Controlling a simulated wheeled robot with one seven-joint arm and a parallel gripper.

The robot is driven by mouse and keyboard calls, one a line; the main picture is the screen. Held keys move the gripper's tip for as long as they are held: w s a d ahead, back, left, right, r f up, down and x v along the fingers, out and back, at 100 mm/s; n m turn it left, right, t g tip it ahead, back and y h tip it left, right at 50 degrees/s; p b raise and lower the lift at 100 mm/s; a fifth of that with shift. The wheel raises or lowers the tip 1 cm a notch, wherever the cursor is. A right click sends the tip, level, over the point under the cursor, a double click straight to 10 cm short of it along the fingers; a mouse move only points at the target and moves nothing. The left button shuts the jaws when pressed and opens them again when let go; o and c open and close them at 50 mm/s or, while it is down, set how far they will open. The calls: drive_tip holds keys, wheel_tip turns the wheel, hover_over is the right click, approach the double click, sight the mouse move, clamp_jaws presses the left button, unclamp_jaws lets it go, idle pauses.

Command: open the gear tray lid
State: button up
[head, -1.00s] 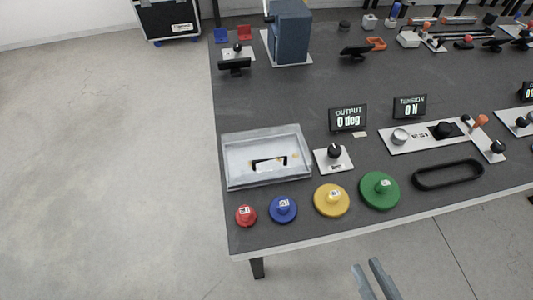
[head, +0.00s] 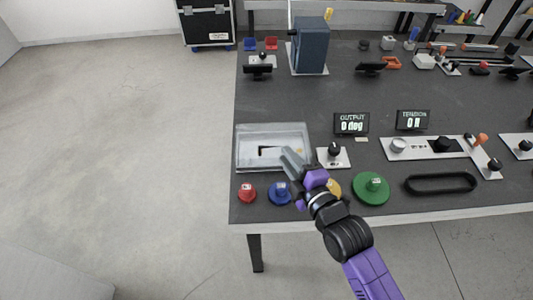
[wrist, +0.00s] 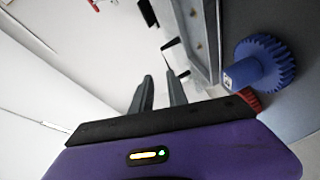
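The gear tray (head: 240,160) is a shallow grey box at the front left corner of the table. A pale lid panel (head: 270,135) seems to cover it, with a black and white mark or handle in its middle. My gripper (head: 291,157) is over the tray's front right part in the head view, its two fingers slightly apart and empty. In the wrist view the fingers (wrist: 158,92) also stand apart, with the tray's grey wall (wrist: 203,40) ahead to their right. I cannot tell whether a finger touches the lid.
Red (head: 247,193), blue (head: 279,193), yellow (head: 335,188) and green (head: 371,188) gears stand along the front; my arm partly hides the yellow one. The blue gear (wrist: 262,62) is close in the wrist view. A knob plate (head: 336,157) is right of the tray. Open floor lies left.

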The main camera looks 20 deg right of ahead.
sight(274, 147)
drive_tip(key=shift+a+f+n, duration=0.3)
drive_tip(key=shift+f+n, duration=0.35)
drive_tip(key=shift+n, duration=0.45)
drive_tip(key=shift+w+a+f, duration=0.1)
drive_tip(key=shift+w+f, duration=0.1)
drive_tip(key=shift+w, duration=1.05)
drive_tip(key=shift+w+a+f, duration=0.1)
drive_tip(key=shift+w+f, duration=0.15)
drive_tip(key=shift+w, duration=0.95)
drive_tip(key=shift+w+f, duration=0.2)
drive_tip(key=shift+w, duration=1.05)
clamp_jaws()
